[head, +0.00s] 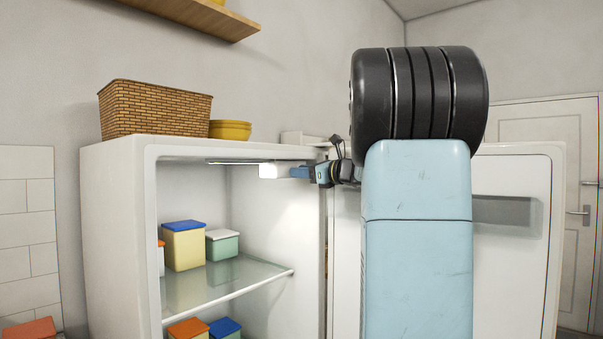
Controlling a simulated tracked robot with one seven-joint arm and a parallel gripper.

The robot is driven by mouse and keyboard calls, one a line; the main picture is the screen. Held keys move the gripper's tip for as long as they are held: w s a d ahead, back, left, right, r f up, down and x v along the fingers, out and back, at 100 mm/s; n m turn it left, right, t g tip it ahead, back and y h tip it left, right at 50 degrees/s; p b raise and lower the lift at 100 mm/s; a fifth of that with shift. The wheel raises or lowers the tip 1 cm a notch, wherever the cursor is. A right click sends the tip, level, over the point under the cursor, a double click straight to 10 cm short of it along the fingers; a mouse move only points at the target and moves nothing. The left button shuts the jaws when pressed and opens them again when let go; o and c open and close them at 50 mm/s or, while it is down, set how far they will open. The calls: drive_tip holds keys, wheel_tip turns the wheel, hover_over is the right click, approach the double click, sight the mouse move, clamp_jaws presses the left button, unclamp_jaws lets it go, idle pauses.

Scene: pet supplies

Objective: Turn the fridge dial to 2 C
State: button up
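The fridge (113,180) stands open at the left, with its door (515,270) swung out to the right. A small bright white housing (268,171) hangs below the fridge ceiling on the inner right side. My gripper (294,172) reaches in from the right, with its blue fingers at the right side of this housing. I cannot tell whether they touch it or how far apart they are. No dial or temperature marks can be made out; the dial may be hidden by the fingers or too small to see. My arm covers much of the door.
A glass shelf (228,288) holds a yellow box with a blue lid (184,248) and a pale green box (222,246). More boxes sit below. A wicker basket (155,110) and yellow bowls (230,130) stand on top. The upper fridge space is mostly clear.

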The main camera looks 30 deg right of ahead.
clamp_jaws()
drive_tip(key=shift+m, duration=0.8)
drive_tip(key=shift+o, duration=2.4)
unclamp_jaws()
drive_tip(key=v, duration=1.3)
drive_tip(key=shift+s+f, duration=0.15)
drive_tip(key=shift+s, duration=0.25)
drive_tip(key=shift+d, duration=0.15)
